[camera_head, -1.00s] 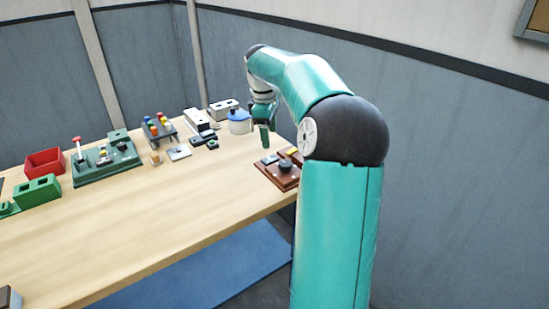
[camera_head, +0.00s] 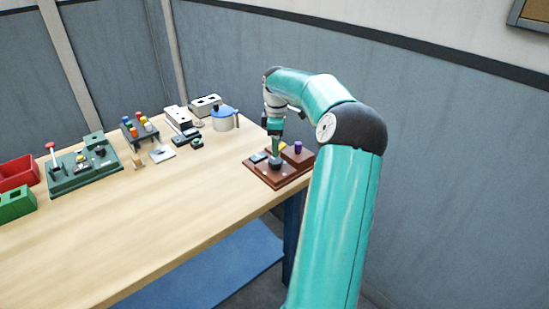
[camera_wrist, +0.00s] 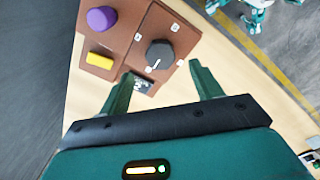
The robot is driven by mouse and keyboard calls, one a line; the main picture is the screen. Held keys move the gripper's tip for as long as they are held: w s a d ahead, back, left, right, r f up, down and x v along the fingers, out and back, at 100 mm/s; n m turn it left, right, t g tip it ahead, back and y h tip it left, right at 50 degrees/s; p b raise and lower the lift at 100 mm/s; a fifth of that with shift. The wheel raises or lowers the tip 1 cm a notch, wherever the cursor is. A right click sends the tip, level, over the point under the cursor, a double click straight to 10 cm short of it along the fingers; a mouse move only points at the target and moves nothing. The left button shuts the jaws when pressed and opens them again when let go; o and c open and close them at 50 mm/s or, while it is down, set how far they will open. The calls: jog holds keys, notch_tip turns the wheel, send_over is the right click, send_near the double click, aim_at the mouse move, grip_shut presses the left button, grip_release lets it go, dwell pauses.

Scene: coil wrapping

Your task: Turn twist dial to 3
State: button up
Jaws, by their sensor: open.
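The twist dial (camera_wrist: 159,54) is a dark round knob with a white pointer mark, on a brown board (camera_head: 284,176) near the table's right edge. White number labels stand around it in the wrist view, too small to read surely. In the head view the dial (camera_head: 275,163) sits below my gripper (camera_head: 275,143). My gripper also shows in the wrist view (camera_wrist: 160,78), its two green fingers spread apart and empty. The dial lies between and just beyond the fingertips; I cannot tell whether they touch it.
The board also bears a purple knob (camera_wrist: 101,19), a yellow button (camera_wrist: 99,60) and a small dark switch (camera_wrist: 139,83) near the left finger. A blue-lidded pot (camera_head: 223,120) and a green board (camera_head: 88,172) stand further left. The table's front middle is clear.

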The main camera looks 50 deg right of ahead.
aim_at(275, 160)
notch_tip(275, 160, down, 7)
jog(key=shift+w+a+r, duration=0.1)
jog(key=shift+w+r, duration=0.05)
jog(key=c, duration=1)
